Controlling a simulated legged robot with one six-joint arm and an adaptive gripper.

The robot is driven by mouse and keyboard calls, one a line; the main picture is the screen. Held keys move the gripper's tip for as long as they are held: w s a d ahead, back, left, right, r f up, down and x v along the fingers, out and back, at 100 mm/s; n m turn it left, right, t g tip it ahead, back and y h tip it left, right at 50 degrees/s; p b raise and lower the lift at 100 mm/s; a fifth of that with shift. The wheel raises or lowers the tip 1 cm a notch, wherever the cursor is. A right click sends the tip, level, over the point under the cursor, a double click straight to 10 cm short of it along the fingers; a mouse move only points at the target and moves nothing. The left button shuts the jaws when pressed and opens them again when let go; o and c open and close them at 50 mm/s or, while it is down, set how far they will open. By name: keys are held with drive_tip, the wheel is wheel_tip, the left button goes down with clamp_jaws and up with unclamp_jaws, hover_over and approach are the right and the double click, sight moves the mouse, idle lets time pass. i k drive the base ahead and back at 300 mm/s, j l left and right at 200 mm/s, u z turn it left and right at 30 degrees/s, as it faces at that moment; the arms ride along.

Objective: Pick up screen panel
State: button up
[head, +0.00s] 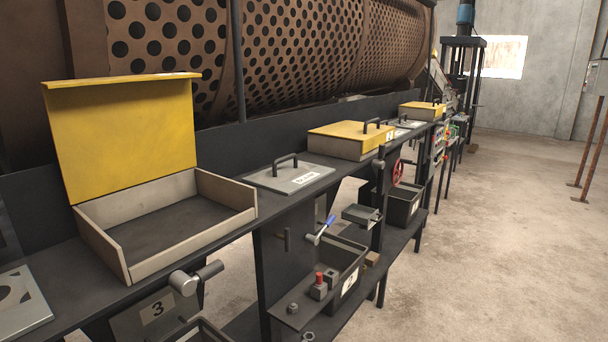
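A flat grey plate (263,180) with a black bar handle (285,162) and a small white label lies on the dark bench, right of the open box. The label is too small to read surely. It may be the screen panel, but I cannot tell for certain. Another light grey plate (33,312) with dark cut-outs lies at the left edge, partly out of frame. My gripper is not in view.
An open box (245,214) with a raised yellow lid (124,135) and a closed yellow-lidded box (340,137) flank the handled plate. A perforated drum (280,45) stands behind. Cranks and bins (346,262) line the front. The concrete floor (500,240) at right is clear.

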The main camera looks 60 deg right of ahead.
sight(288, 177)
drive_tip(key=z, duration=2)
